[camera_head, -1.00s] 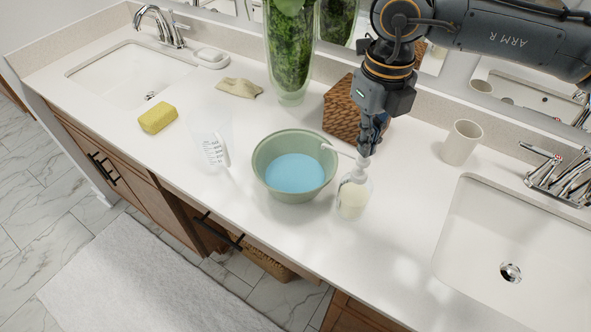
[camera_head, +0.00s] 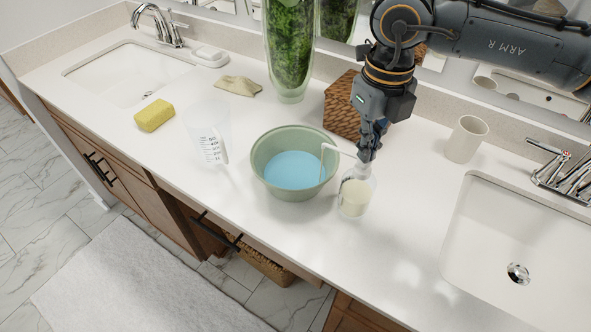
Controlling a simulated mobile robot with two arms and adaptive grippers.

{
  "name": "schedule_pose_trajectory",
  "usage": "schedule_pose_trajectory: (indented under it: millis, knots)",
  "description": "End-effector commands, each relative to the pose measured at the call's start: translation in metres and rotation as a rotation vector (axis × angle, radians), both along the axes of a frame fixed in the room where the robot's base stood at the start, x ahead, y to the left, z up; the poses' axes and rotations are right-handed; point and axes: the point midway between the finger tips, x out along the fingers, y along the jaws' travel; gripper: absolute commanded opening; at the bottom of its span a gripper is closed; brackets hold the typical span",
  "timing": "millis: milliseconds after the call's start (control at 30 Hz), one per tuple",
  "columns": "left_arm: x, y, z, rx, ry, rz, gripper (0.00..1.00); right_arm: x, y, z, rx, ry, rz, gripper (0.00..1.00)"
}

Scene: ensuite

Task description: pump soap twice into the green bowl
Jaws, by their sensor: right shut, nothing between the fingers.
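The green bowl (camera_head: 262,165) stands upright on the counter with blue liquid inside. A clear soap bottle (camera_head: 355,197) with pale cream soap stands just right of the bowl. Its white pump spout (camera_head: 338,150) points left over the bowl's right rim. A thin pale strand hangs from the spout tip down into the bowl. My right gripper (camera_head: 368,150) is shut and empty, pointing down at the top of the pump head. The fingers partly hide the head, and I cannot tell exactly how far it is pressed. My left gripper is out of view.
A wicker box (camera_head: 342,106) and a tall glass vase (camera_head: 290,60) stand behind the bowl. A clear measuring jug (camera_head: 208,135) and yellow sponge (camera_head: 154,115) are to the left. A beige cup (camera_head: 466,139) and sink (camera_head: 500,240) are at right. Front counter is clear.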

Motion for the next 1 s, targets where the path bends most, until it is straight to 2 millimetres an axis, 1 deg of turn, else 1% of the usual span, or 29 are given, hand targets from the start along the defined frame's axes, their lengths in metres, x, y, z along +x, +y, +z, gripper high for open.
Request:
schedule_pose_trajectory:
  millis: [267, 800, 1000]
  knots:
    - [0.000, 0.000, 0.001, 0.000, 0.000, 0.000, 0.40, -0.001, 0.000, -0.001, -0.003, 0.008, 0.001, 0.00]
    - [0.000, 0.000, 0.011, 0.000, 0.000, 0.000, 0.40, -0.001, 0.000, 0.029, -0.003, 0.005, 0.001, 0.00]
    - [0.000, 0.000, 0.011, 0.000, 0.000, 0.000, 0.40, -0.001, 0.000, 0.030, -0.002, 0.004, 0.001, 0.00]
